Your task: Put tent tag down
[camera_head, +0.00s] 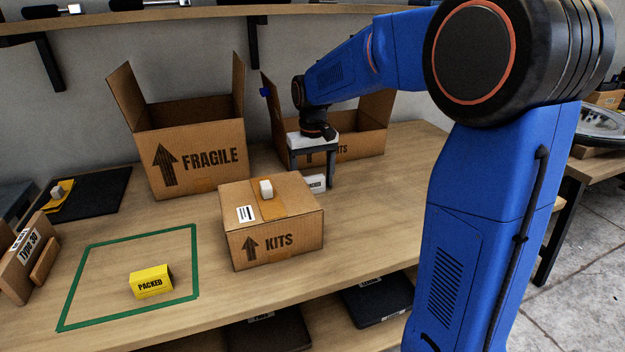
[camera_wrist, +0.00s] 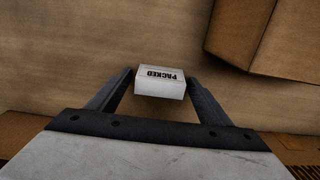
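A white tent tag (camera_head: 315,183) with the word PACKED sits low at the table, in front of the rear right open box. In the wrist view the white tag (camera_wrist: 160,82) lies between my two fingertips, with a thin gap seeming to show at each side. My gripper (camera_head: 314,176) points down over it, fingers spread; it also shows in the wrist view (camera_wrist: 160,78). A yellow tent tag (camera_head: 151,282), also reading PACKED, stands inside a green taped outline (camera_head: 128,238) on the table at front left.
A closed KITS box (camera_head: 278,240), with a small white block (camera_head: 266,189) on top, stands just left of my gripper. An open FRAGILE box (camera_head: 192,158) and another open box (camera_head: 362,146) stand behind. Table (camera_head: 385,200) to the right is clear.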

